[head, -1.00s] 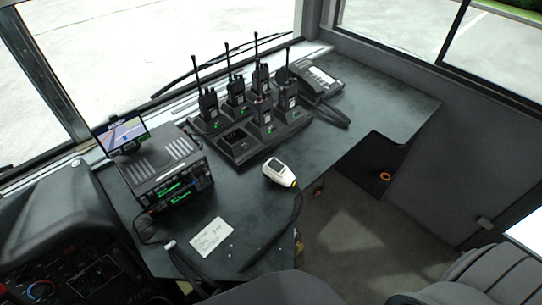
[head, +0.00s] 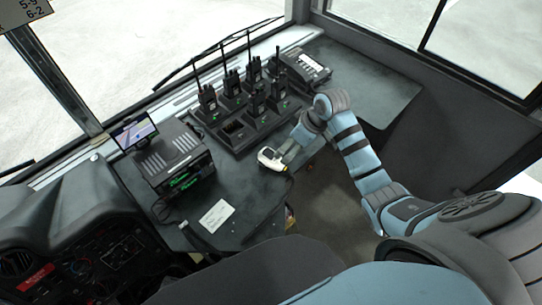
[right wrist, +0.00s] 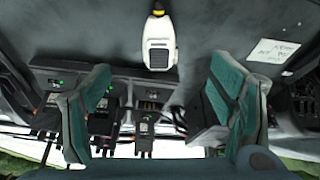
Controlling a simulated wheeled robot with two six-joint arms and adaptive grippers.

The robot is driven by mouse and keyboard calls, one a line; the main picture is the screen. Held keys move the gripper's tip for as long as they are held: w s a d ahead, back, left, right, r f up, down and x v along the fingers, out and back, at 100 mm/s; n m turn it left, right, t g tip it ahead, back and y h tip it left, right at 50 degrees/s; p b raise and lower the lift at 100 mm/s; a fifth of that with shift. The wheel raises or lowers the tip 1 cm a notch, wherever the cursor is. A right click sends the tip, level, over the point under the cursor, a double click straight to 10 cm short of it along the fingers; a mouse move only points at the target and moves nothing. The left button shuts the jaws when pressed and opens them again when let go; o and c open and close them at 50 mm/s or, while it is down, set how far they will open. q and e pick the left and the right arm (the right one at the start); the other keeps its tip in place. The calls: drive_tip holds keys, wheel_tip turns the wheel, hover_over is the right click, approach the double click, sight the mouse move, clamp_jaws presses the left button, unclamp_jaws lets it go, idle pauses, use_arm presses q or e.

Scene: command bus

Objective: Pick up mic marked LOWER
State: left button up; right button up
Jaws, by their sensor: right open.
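A white hand mic (head: 271,159) lies on the dark desk, right of the radio unit. Its marking cannot be read. In the right wrist view the mic (right wrist: 160,42) shows a dark grille, and its yellow part is at the top. My right gripper (head: 290,150) is open and empty, close beside the mic on its right side in the head view. In the right wrist view its two teal fingers (right wrist: 160,75) stand wide apart, with the mic between them toward the top of the picture. My left gripper is not in view.
The radio unit (head: 175,155) with green displays and a small screen (head: 134,132) stand left. A charger dock (head: 237,129) with several upright handheld radios is behind the mic. A desk phone (head: 306,68) is at the back. A paper note (head: 216,216) lies in front.

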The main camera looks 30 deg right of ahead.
sight(275, 159)
drive_tip(key=b+x, duration=0.3)
drive_tip(key=x, duration=1.1)
drive_tip(key=shift+w+a+r, duration=0.1)
drive_tip(key=shift+a, duration=0.05)
